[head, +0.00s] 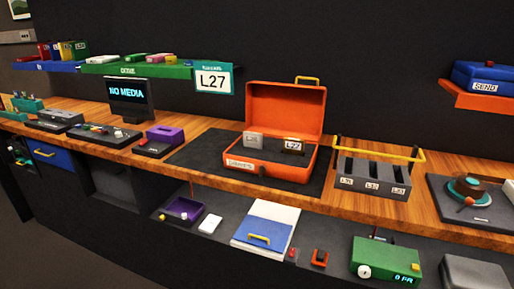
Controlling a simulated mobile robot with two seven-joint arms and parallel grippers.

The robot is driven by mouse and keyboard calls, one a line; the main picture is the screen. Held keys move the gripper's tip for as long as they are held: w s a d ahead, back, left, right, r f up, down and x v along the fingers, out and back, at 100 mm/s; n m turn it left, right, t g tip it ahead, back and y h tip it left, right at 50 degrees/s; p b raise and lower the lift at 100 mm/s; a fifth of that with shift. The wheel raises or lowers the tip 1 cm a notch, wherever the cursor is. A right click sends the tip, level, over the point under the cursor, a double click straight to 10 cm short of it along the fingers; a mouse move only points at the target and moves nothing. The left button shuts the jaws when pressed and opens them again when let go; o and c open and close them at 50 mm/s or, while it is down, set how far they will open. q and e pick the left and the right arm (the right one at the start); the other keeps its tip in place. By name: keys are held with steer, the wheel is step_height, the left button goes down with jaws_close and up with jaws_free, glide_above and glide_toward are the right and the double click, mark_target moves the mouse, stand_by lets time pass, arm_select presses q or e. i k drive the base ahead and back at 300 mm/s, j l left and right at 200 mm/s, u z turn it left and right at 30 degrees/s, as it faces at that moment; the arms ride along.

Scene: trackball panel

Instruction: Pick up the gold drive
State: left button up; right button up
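I cannot surely pick out a gold drive. An open orange case (300,102) on the wooden counter holds a grey block (253,140) at left and a dark block labelled L22 (293,146) at right, with a pale or gold edge. Yellowish upright items (68,51) stand on the blue shelf at the upper left, too small to identify. Small flat pieces lie on the green shelf (130,70), one of them yellowish at its right end. Neither of my grippers is in view.
A grey slotted rack (372,176) with a yellow handle stands right of the case. A monitor (128,95) reads NO MEDIA; a purple-topped device (163,138) is beside it. A lower ledge holds a blue-and-white folder (268,224) and a green device (385,259).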

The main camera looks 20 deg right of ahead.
mark_target(291, 146)
steer(key=i+j, duration=0.4)
steer(key=i, duration=0.2)
steer(key=i+j+z, duration=0.4)
steer(key=i+j, duration=0.15)
